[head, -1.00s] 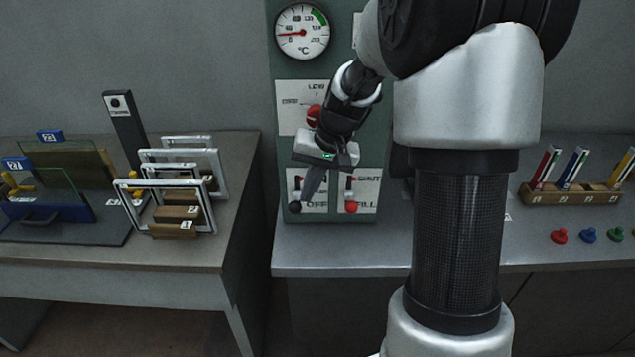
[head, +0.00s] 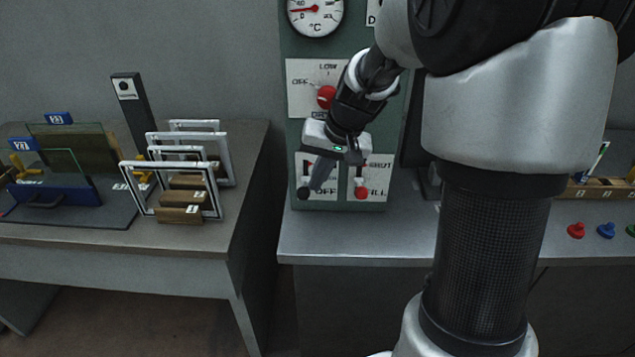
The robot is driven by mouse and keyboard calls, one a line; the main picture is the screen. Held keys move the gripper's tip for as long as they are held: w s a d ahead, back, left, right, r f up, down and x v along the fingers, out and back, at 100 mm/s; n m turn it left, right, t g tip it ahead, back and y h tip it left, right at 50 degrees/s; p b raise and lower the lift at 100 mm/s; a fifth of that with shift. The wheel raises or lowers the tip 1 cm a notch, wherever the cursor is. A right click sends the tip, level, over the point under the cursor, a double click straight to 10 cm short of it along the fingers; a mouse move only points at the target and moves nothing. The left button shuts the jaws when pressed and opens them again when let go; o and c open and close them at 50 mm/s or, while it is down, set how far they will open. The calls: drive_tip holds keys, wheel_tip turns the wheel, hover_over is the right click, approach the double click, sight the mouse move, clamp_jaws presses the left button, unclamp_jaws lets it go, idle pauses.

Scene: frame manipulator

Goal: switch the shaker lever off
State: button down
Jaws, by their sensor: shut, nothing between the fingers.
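A dark green panel (head: 296,135) stands at the back of the bench. Its lower part has two levers on white plates. The left lever has a black ball (head: 303,193), low on its plate beside a partly hidden "OFF" label. The right lever has a red ball (head: 361,193), low beside "FILL", with "SHUT" above. I cannot read which lever is named shaker. My gripper (head: 319,184) is shut and empty, pointing down in front of the left plate. Its fingers are just right of the black ball and hide part of that plate. I cannot tell whether they touch the lever.
A red knob (head: 326,97) and a temperature gauge (head: 315,10) are higher on the panel. My arm covers much of the right side. A left table (head: 110,262) holds metal frames (head: 190,150) and a glass stand (head: 60,190). The bench front (head: 350,240) is clear.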

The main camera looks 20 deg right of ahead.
drive_tip(key=f+t+b, duration=0.1)
drive_tip(key=b, duration=0.2)
drive_tip(key=s+f+b, duration=0.1)
drive_tip(key=b, duration=0.2)
drive_tip(key=f+t+b, duration=0.1)
drive_tip(key=b, duration=0.2)
drive_tip(key=shift+s+a+f+t+h, duration=0.1)
drive_tip(key=shift+s+a+t+h, duration=0.2)
drive_tip(key=shift+s+h, duration=0.1)
drive_tip(key=shift+r+p, duration=0.35)
drive_tip(key=shift+r, duration=0.45)
